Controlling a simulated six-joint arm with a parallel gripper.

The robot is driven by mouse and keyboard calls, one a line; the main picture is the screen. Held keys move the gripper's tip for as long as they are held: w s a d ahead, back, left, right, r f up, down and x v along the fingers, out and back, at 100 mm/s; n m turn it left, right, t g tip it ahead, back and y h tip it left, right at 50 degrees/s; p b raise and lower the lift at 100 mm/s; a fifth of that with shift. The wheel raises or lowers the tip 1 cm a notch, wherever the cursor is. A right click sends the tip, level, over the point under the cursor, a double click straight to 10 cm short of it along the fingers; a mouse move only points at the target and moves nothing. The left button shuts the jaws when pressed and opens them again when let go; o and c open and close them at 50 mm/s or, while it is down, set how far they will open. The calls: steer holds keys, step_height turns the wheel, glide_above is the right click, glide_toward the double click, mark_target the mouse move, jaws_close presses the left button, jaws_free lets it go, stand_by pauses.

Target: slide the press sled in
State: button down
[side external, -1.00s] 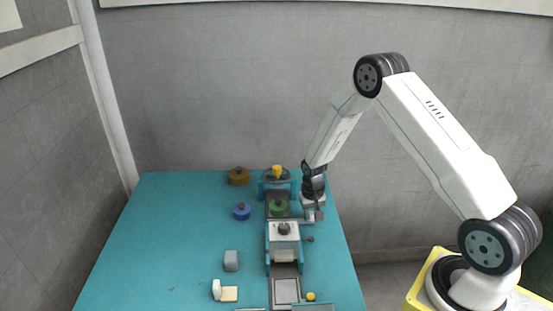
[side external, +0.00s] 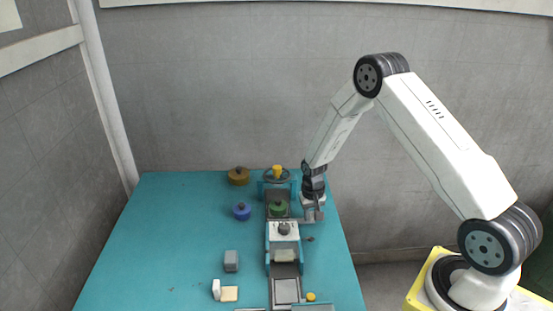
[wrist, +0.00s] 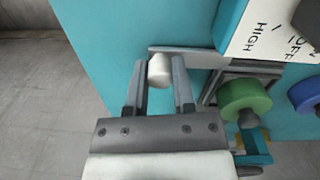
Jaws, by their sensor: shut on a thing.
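My gripper (wrist: 160,62) is shut on a small white knob (wrist: 159,74) in the wrist view, with one finger on each side. The knob sits at the end of a flat grey bar (wrist: 200,58). The bar runs toward a grey-framed channel beside a white marked panel (wrist: 262,30); I cannot tell where the press sled itself begins. In the side view my gripper (side external: 316,215) is low at the right side of the teal-sided track. The green knob (side external: 278,208) is on the track line, behind the white housing (side external: 284,230) with its dark knob. My gripper hides the held knob there.
A blue knob (side external: 241,211) and a brown knob (side external: 238,176) stand left of the track. A handwheel with a yellow top (side external: 277,172) is at its far end. A grey block (side external: 231,260) and a cream piece (side external: 229,293) lie nearer. The teal table's left side is clear.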

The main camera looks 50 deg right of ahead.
steer(key=shift+w+d+r, duration=0.1)
steer(key=shift+w+d, duration=2.9)
steer(key=shift+w, duration=0.1)
steer(key=c, duration=0.5)
jaws_free()
steer(key=shift+c, duration=0.2)
steer(key=shift+o, duration=0.5)
steer(key=shift+s, duration=0.1)
step_height(320, 180, up, 8)
steer(key=shift+a, duration=0.2)
